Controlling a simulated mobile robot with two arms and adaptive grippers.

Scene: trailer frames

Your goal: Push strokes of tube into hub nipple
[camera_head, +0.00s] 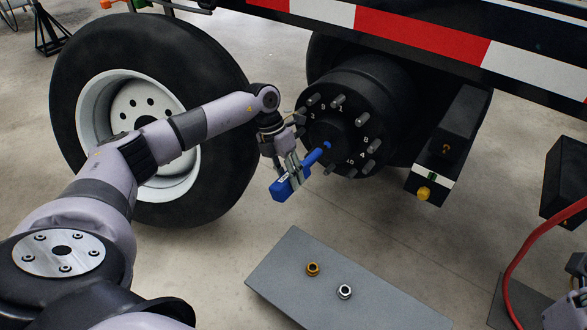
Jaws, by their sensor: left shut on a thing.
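The wheel hub (350,105) is black, with several studs around its face and pale numbers between them. My left gripper (294,168) is in front of the hub, shut on a blue tool. The tool's blue block (283,189) sticks out below the fingers, and its blue tube (316,155) points up and right at the hub's centre. The tube's tip is at or very near a small blue spot (327,145) there. I cannot tell whether they touch, and the nipple itself is not clear. A part of my right arm or gripper (570,308) is cut off at the lower right edge.
A tyre with a white rim (90,110) stands left of the hub, behind my left arm. A grey plate (300,262) on the floor carries a brass nut (312,269) and a silver nut (344,292). A red hose (515,262) curves at the right. The red-and-white trailer rail (420,38) runs above.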

